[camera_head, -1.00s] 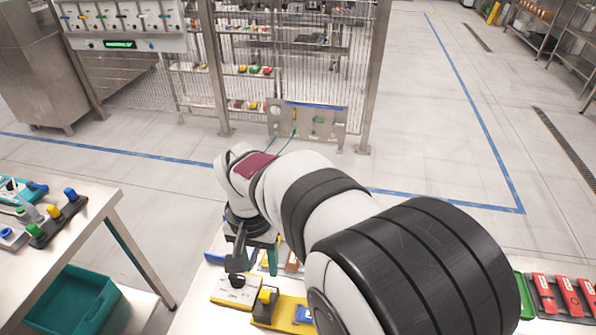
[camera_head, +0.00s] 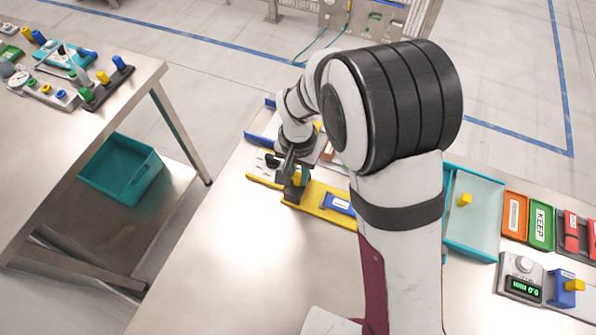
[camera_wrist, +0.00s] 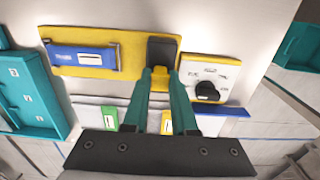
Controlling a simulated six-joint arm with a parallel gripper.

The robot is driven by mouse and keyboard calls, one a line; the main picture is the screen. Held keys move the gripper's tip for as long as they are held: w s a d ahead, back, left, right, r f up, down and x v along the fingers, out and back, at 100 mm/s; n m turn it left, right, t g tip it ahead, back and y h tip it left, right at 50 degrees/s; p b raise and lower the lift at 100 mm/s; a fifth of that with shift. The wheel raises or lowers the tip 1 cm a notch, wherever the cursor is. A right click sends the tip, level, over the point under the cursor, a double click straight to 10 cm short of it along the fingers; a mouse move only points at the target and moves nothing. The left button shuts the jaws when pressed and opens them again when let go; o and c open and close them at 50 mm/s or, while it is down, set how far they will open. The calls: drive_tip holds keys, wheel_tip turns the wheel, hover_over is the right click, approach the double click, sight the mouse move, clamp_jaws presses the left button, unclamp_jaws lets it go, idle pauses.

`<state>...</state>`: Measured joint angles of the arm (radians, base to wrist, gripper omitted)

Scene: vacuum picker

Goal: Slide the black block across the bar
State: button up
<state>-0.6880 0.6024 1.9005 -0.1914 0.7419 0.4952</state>
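The black block (camera_wrist: 162,48) sits at the right end of the yellow bar (camera_wrist: 134,88) in the wrist view, with a yellow tab (camera_wrist: 159,76) on its near side. A blue labelled block (camera_wrist: 85,56) is on the bar's left part. In the head view the yellow bar (camera_head: 313,214) and blue block (camera_head: 338,204) show in front of my arm. My gripper (camera_wrist: 160,72) is low at the black block, its two teal fingers on either side of the yellow tab. I cannot tell whether they press on it. My gripper (camera_head: 294,186) largely hides the black block in the head view.
A white panel with a black knob (camera_wrist: 206,91) stands close right of the black block. A teal tray (camera_head: 474,240) with a yellow piece (camera_head: 464,200) lies to the right. The steel table (camera_head: 230,255) is clear in front of the bar.

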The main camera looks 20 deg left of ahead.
clamp_jaws()
idle(1.1)
